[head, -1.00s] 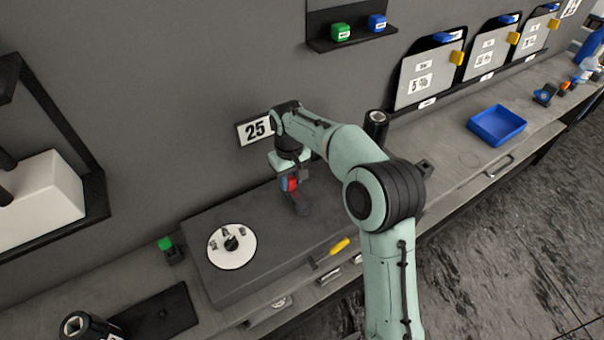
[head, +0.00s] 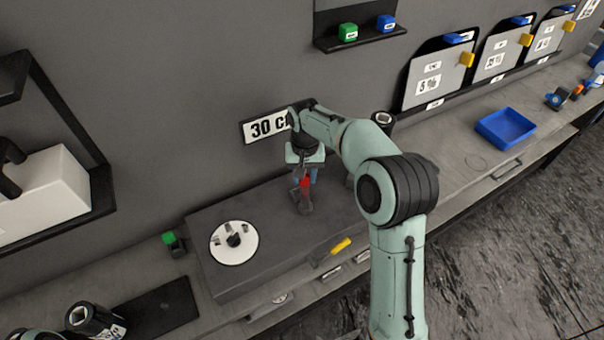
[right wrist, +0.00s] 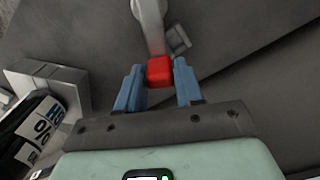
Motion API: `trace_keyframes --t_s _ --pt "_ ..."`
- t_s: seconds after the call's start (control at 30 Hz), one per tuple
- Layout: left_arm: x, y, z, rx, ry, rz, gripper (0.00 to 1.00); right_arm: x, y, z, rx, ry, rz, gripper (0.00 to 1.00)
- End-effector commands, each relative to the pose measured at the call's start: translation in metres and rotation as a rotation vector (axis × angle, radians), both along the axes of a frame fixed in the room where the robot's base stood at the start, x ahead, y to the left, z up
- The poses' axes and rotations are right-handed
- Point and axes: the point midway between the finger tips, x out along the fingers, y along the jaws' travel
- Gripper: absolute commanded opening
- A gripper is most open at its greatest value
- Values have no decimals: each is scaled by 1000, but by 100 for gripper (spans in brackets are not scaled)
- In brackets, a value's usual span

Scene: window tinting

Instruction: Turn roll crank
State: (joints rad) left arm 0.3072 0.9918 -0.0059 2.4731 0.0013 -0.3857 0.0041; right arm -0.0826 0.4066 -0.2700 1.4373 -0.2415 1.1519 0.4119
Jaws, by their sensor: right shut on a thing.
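The crank's red handle (head: 304,183) stands up at the back right part of the grey box (head: 270,215). In the right wrist view the red handle (right wrist: 159,71) sits between two blue fingers, with a grey crank arm (right wrist: 150,25) running away from it. My right gripper (head: 305,178) points down and is shut on the handle. The crank's lower part is partly hidden by the gripper. A wall sign (head: 265,128) behind reads "30 c", its right end covered by my arm. My left gripper is not in view.
A white disc (head: 233,243) with small pegs lies on the box's left part. A yellow-handled tool (head: 340,245) lies at its front edge. A blue tray (head: 506,128) sits on the bench at right.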

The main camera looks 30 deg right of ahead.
Motion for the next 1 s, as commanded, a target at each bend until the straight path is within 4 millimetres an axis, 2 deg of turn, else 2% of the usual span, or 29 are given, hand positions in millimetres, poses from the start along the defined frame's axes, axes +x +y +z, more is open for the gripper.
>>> trace_keyframes --t_s 0.5,0.53,0.57,0.6,0.87,1.0 --pt "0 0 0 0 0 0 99 -1 -1 0 1 -1 -20 0" --pt "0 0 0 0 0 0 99 -1 -1 0 1 -1 -20 43" --pt "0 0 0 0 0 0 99 -1 -1 0 1 -1 -20 52" --pt "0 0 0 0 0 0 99 -1 -1 0 1 -1 -20 57" --pt "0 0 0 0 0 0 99 -1 -1 0 1 -1 -19 57" --pt "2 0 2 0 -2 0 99 0 -1 10 1 -3 -19 57"
